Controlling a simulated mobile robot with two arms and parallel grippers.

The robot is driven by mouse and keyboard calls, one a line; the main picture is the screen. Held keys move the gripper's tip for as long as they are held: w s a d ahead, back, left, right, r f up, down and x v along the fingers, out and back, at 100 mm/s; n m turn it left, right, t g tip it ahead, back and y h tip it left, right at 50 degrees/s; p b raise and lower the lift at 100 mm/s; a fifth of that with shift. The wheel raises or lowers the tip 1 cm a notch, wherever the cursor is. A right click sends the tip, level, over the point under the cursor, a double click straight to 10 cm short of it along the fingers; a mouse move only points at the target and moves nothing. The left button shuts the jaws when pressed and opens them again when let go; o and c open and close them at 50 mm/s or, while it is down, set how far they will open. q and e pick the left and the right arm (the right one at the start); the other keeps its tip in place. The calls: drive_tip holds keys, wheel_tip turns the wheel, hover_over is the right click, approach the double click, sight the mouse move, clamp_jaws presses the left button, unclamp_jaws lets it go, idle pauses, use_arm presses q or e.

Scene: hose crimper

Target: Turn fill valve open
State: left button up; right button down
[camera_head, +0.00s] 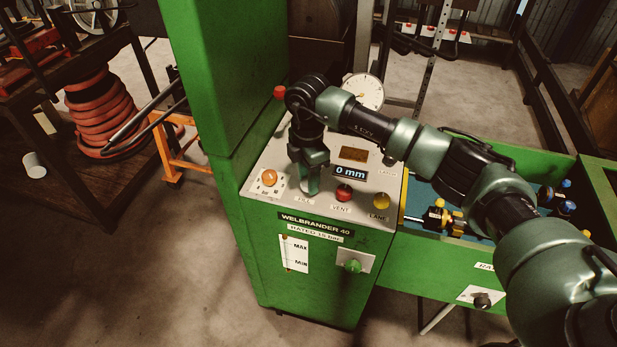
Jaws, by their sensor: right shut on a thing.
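My right gripper (312,183) points down at the sloped control panel (382,181) of the green machine, just above the FILL label (305,201). It is shut on the fill valve, whose knob is mostly hidden behind the fingers, so I cannot tell how far it is turned. The display (350,172) reads 0 mm. My left gripper is not in view.
A tall green column (222,80) rises close on the left. A round gauge (365,92) stands behind the panel.

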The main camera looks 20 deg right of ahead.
drive_tip(key=shift+w+r, duration=0.1)
drive_tip(key=c, duration=1)
unclamp_jaws()
drive_tip(key=shift+o, duration=0.2)
wheel_tip(320, 180, up, 6)
drive_tip(key=shift+r+b, duration=0.25)
drive_tip(key=shift+b, duration=0.75)
drive_tip(key=shift+r, duration=0.65)
